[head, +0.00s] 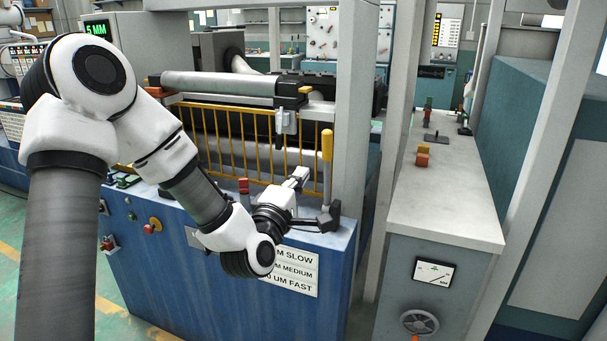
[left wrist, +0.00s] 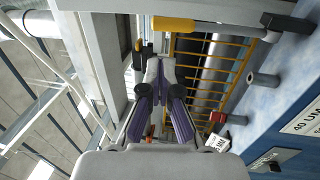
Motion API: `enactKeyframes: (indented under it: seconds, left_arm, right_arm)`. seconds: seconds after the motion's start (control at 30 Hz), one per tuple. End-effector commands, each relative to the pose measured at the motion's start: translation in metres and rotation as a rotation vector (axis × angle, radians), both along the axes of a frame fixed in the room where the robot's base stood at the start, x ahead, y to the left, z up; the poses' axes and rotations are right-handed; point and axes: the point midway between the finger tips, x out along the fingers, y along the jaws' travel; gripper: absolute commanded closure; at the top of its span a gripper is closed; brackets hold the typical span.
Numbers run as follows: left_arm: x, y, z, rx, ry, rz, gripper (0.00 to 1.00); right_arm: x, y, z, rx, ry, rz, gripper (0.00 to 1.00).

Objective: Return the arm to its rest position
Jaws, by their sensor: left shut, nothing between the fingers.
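My left arm comes in from the left in the head view, and its gripper (head: 299,177) is above the top of the blue machine cabinet (head: 180,285). The left wrist view shows its fingers (left wrist: 160,65) shut and empty. A lever with a yellow handle (head: 327,145) stands upright just right of the gripper in the head view. The handle also shows past the fingertips in the left wrist view (left wrist: 173,24); no hold on it is visible. My right gripper is not in view.
A yellow guard rail (head: 235,135) stands behind the gripper, with a grey roller (head: 220,84) above. A red-topped knob (head: 243,187) is near my forearm. A white upright post (head: 352,100) stands right of the lever. A grey-topped cabinet (head: 445,195) is farther right.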

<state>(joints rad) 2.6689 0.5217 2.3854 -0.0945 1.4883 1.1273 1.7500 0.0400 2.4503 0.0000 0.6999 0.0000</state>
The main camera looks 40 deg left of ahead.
Motion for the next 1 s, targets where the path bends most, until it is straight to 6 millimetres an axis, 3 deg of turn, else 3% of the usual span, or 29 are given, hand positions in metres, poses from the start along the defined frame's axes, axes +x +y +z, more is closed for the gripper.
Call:
enactKeyframes:
  seconds: [0.37, 0.47, 0.57, 0.67, 0.7, 0.77, 0.8, 0.87, 0.9, 0.97, 1.0]
  left_arm:
    - [0.001, 0.000, -0.001, 0.000, 0.002, 0.000, 1.00]
    - [0.002, -0.001, -0.015, 0.003, 0.042, -0.002, 1.00]
    - [0.005, -0.014, -0.060, 0.042, 0.167, -0.027, 1.00]
    - [-0.007, -0.040, -0.136, 0.106, 0.376, -0.087, 1.00]
    - [-0.017, -0.051, -0.169, 0.137, 0.476, -0.120, 1.00]
    - [-0.039, -0.067, -0.218, 0.204, 0.635, -0.176, 1.00]
    - [-0.058, -0.077, -0.248, 0.258, 0.743, -0.221, 1.00]
    - [-0.092, -0.091, -0.290, 0.353, 0.906, -0.303, 1.00]
    - [-0.117, -0.100, -0.316, 0.421, 1.013, -0.367, 1.00]
    - [-0.160, -0.111, -0.349, 0.536, 1.172, -0.484, 1.00]
    - [-0.191, -0.118, -0.367, 0.618, 1.273, -0.577, 1.00]
  right_arm:
    - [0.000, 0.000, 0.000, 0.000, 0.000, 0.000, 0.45]
    - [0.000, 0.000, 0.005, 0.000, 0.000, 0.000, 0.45]
    - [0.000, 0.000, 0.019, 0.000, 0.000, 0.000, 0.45]
    - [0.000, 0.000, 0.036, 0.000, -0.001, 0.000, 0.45]
    - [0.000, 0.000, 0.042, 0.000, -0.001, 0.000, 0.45]
    - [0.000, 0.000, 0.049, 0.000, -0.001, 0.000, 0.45]
    - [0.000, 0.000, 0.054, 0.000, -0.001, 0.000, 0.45]
    - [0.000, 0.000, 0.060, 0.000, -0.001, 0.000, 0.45]
    - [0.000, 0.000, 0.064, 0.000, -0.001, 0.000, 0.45]
    - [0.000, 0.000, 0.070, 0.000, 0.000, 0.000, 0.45]
    - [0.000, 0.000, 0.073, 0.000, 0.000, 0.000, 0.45]
